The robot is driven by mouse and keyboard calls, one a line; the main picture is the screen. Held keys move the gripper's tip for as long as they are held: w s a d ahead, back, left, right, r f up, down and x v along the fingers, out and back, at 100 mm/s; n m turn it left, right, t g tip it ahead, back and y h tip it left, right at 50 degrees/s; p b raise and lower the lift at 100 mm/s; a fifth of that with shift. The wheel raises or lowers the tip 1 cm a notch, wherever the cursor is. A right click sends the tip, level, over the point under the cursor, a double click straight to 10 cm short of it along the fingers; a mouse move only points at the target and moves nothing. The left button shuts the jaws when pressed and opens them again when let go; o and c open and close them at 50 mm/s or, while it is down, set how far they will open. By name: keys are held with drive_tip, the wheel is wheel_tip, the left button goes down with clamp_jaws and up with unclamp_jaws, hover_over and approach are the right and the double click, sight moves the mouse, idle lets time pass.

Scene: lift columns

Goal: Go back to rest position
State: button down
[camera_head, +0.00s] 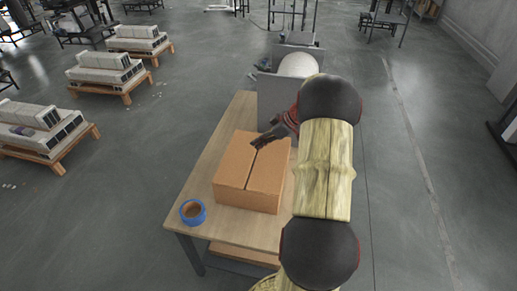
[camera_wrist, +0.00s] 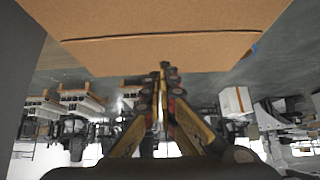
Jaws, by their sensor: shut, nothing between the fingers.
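My gripper (camera_head: 259,146) is at the far part of the top of a cardboard box (camera_head: 262,185) in the head view. The box stands on a wooden table (camera_head: 216,150), and its top flaps look closed along a seam. In the wrist view, my gripper (camera_wrist: 165,68) has its fingertips together with nothing between them. The box (camera_wrist: 160,40) fills the top of that view, close to the fingertips. I cannot tell whether they touch it. My arm covers the right part of the table in the head view.
A blue roll of tape (camera_head: 193,212) lies at the table's near left corner. A grey container with a white round thing (camera_head: 298,65) stands behind the table. Pallets with stacked blocks (camera_head: 105,70) stand at the left. Grey floor is clear at the right.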

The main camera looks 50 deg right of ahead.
drive_tip(key=p+v, duration=0.2)
drive_tip(key=v, duration=0.5)
drive_tip(key=shift+s+d, duration=0.25)
drive_tip(key=shift+s, duration=0.05)
drive_tip(key=shift+r, duration=0.15)
drive_tip(key=s+a+f+m+g, duration=0.2)
drive_tip(key=s+f+m, duration=0.2)
drive_tip(key=m, duration=0.3)
drive_tip(key=s+a+r+m+g, duration=0.2)
drive_tip(key=s+a+r+m, duration=0.15)
drive_tip(key=a, duration=0.45)
drive_tip(key=s+a+r+n+h, duration=0.1)
drive_tip(key=a+r, duration=0.4)
drive_tip(key=a, duration=0.6)
drive_tip(key=s+a+r+n+t+h+p, duration=0.1)
drive_tip(key=s+a+r, duration=0.3)
drive_tip(key=a, duration=0.8)
drive_tip(key=s+a+r+n+t+h, duration=0.1)
drive_tip(key=s+a+r+n, duration=0.1)
drive_tip(key=a+r, duration=0.6)
drive_tip(key=a+n, duration=0.1)
drive_tip(key=a, duration=0.3)
drive_tip(key=shift+s+r+h, duration=0.2)
drive_tip(key=shift+s+h, duration=0.2)
